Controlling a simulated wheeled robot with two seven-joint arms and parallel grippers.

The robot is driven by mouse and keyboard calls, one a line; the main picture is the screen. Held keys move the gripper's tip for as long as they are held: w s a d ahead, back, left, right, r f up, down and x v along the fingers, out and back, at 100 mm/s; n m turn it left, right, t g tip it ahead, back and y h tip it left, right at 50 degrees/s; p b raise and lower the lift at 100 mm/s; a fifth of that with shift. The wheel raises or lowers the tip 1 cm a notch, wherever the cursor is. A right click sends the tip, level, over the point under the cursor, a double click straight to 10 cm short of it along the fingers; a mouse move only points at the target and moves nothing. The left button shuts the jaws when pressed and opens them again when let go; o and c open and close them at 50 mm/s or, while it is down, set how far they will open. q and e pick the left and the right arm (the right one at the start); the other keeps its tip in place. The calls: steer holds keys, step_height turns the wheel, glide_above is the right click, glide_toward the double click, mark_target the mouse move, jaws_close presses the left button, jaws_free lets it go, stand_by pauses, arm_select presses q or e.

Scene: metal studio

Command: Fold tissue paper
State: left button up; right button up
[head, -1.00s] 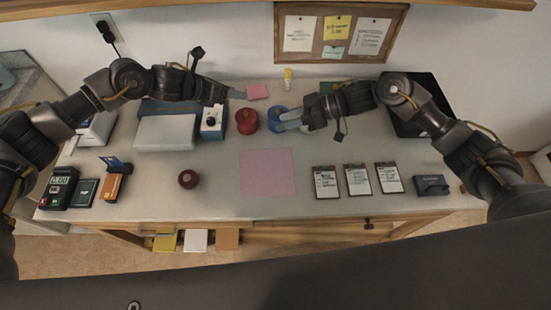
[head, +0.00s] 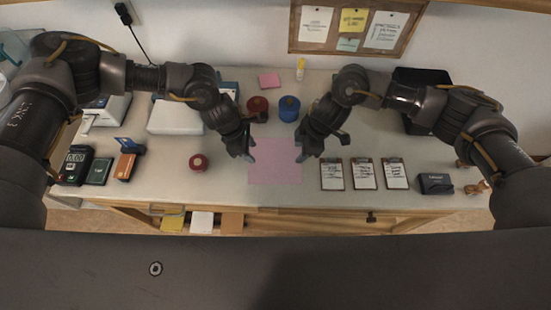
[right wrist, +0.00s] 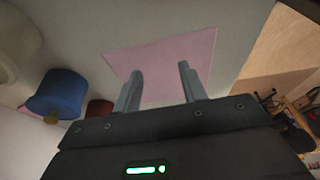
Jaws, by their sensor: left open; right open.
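A flat pink sheet of tissue paper (head: 275,165) lies unfolded on the counter, in the middle of the head view. My left gripper (head: 250,157) is open and empty, above the sheet's left edge. My right gripper (head: 299,157) is open and empty, above the sheet's right edge. In the right wrist view the tissue paper (right wrist: 165,60) lies ahead of and between the two separated fingers of my right gripper (right wrist: 160,85). I cannot tell whether any fingertip touches the paper.
A red spool (head: 257,106) and a blue spool (head: 289,108) stand behind the sheet. The counter's front edge (head: 270,206) is close below the sheet.

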arm_select(q)
steer(key=shift+f, duration=1.85)
arm_select(e)
steer(key=shift+f, duration=1.85)
arm_select(q)
steer(key=shift+f, duration=0.15)
arm_select(e)
steer(key=shift+f, duration=0.15)
arm_select(q)
steer(key=shift+c, duration=0.3)
arm_select(e)
steer(key=shift+c, duration=0.3)
arm_select(q)
jaws_close()
arm_select(e)
jaws_close()
